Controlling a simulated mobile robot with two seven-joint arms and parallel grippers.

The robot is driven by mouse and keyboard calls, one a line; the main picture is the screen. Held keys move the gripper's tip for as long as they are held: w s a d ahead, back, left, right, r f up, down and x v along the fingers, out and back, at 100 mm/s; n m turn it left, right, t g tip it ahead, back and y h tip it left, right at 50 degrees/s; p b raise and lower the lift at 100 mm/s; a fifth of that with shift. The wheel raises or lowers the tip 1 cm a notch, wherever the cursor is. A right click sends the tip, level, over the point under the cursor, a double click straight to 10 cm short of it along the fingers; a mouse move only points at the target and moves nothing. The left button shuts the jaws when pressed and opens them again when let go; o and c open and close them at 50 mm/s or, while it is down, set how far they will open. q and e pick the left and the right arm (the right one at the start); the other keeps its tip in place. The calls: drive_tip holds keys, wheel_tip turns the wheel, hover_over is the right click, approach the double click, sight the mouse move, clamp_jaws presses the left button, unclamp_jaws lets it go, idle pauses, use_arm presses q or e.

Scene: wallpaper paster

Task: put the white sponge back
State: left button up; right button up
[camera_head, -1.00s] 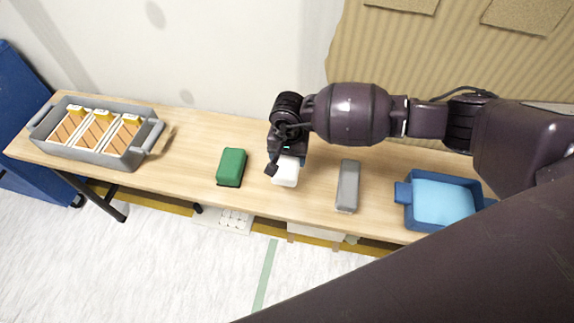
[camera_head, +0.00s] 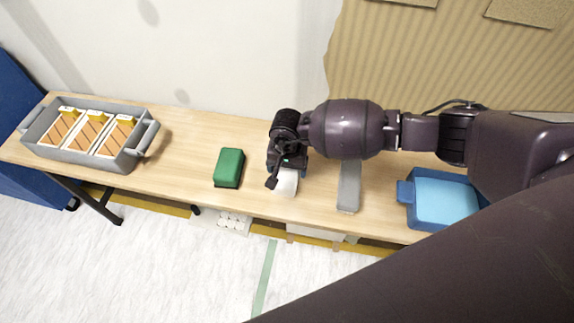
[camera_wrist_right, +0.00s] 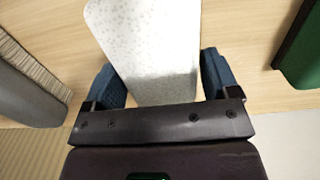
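The white sponge (camera_head: 287,182) is at the table's front half, between the green sponge and the grey block. My right gripper (camera_head: 287,172) is over it from above and hides its back part. In the right wrist view, the white speckled sponge (camera_wrist_right: 155,45) lies between the two blue fingers of the gripper (camera_wrist_right: 160,82). My left gripper is not in view.
The green sponge (camera_head: 229,167) is left of the gripper and the grey block (camera_head: 349,188) is right of it. A blue tray (camera_head: 409,196) stands at the right end, a grey crate (camera_head: 79,157) at the left. The table (camera_head: 187,160) is bare between crate and green sponge.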

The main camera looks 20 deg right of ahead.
drive_tip(key=shift+o, duration=0.9)
